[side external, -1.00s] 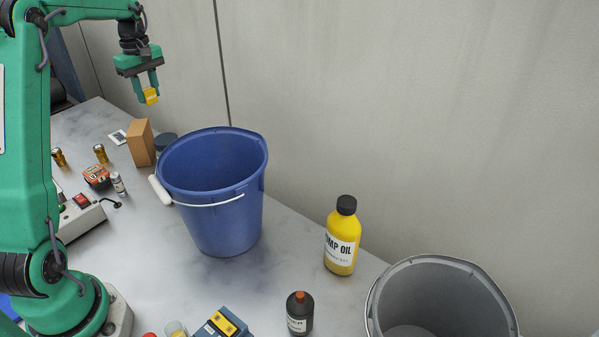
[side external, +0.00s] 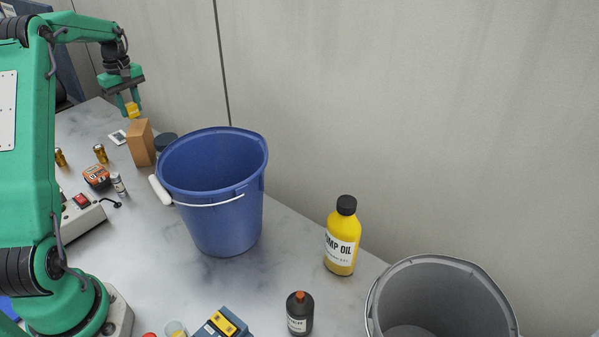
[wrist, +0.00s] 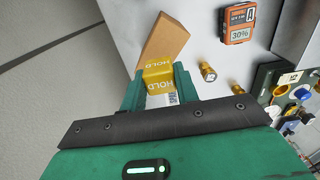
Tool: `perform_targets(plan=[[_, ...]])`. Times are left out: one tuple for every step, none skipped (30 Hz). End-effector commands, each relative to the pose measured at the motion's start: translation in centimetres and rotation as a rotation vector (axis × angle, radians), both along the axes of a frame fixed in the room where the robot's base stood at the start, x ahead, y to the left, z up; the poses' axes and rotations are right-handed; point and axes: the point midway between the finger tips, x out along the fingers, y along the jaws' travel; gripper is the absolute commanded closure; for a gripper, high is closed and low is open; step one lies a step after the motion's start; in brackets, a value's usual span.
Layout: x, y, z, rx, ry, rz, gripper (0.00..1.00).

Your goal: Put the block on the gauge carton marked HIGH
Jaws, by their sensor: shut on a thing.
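The block is a small yellow cube (side external: 133,110) lettered HOLD, as the wrist view (wrist: 158,76) shows. My gripper (side external: 129,101) is shut on it, with one green finger on each side in the wrist view (wrist: 158,82). A plain brown carton (side external: 140,143) stands upright on the bench at the back left. It also shows in the wrist view (wrist: 167,40), partly hidden behind the block. The block is close to the carton's top in the side view; I cannot tell whether they touch. No HIGH marking is readable on the carton.
Brass fittings (side external: 100,153) and an orange battery (side external: 96,177) are left. A yellow oil bottle (side external: 341,245) and grey bucket (side external: 440,300) are far off.

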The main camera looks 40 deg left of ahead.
Motion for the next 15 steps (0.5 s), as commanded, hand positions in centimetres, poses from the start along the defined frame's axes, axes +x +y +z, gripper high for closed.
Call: perform_targets(plan=[[0.0, 0.0, -0.6, -0.002, 0.002, 0.000, 0.92], [0.0, 0.0, -0.9, -0.001, 0.001, 0.000, 0.92], [0.0, -0.1, -1.4, -0.002, 0.001, 0.000, 0.92], [0.0, -0.1, -1.7, -0.002, 0.002, 0.000, 0.92], [0.0, -0.1, -2.1, -0.001, 0.001, 0.000, 0.92], [0.0, -0.1, -2.5, -0.001, 0.001, 0.000, 0.92], [0.0, -0.1, -2.7, -0.002, 0.002, 0.000, 0.92], [0.0, -0.1, -2.9, -0.001, 0.001, 0.000, 0.92], [0.0, 0.0, -3.1, 0.000, 0.000, 0.000, 0.92], [0.0, 0.0, -3.2, 0.000, 0.000, 0.000, 0.92], [0.0, 0.0, -3.3, 0.000, 0.000, 0.000, 0.92], [0.0, 0.0, -3.3, 0.001, -0.001, 0.000, 0.92], [0.0, 0.0, -3.3, 0.001, -0.001, 0.000, 0.92], [0.0, 0.0, -3.3, 0.001, -0.001, 0.000, 0.92], [0.0, 0.0, -3.3, 0.001, -0.001, 0.000, 0.92]])
